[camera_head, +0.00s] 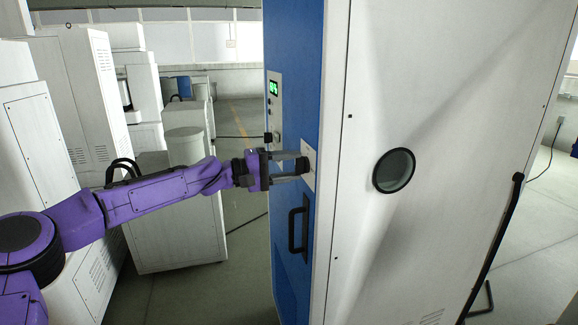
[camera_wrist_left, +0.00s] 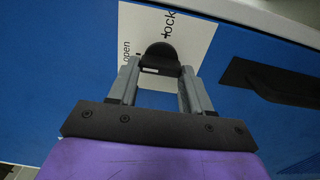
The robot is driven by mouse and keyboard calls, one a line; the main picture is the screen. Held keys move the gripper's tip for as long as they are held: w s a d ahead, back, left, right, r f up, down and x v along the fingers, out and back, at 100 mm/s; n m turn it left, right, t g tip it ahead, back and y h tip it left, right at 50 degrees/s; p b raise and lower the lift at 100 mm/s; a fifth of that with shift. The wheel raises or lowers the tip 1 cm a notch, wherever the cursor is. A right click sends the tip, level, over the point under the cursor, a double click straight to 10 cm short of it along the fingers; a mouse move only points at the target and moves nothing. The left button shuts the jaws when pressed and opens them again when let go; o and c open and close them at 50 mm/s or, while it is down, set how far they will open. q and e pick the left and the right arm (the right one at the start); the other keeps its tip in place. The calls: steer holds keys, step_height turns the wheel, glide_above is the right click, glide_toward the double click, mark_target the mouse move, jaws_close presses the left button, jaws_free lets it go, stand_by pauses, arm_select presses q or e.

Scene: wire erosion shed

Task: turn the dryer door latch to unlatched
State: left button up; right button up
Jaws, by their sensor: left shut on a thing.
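The dryer (camera_head: 345,130) is a tall cabinet with a blue door front (camera_head: 297,130) and a white side. Its door latch is a black knob (camera_wrist_left: 160,57) on a white plate (camera_wrist_left: 185,25) printed "open" and "lock". In the head view the latch (camera_head: 304,164) is partly hidden by my fingers. My left gripper (camera_head: 290,168) has its two grey fingers on either side of the knob and is shut on it. The gripper (camera_wrist_left: 157,85) also shows in the left wrist view. My right gripper is not in view.
A black door handle (camera_head: 298,229) is below the latch; it also shows in the left wrist view (camera_wrist_left: 270,80). A panel with a green display (camera_head: 273,88) is above. White cabinets (camera_head: 85,100) stand at the left. Open floor (camera_head: 245,200) lies behind my left gripper.

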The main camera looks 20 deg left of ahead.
arm_select(q)
steer(key=o, duration=1)
steer(key=shift+o, duration=0.2)
steer(key=b+v, duration=0.2)
steer(key=v, duration=0.8)
steer(key=shift+a+b, duration=0.2)
steer(key=shift+b, duration=0.15)
steer(key=shift+s, duration=0.15)
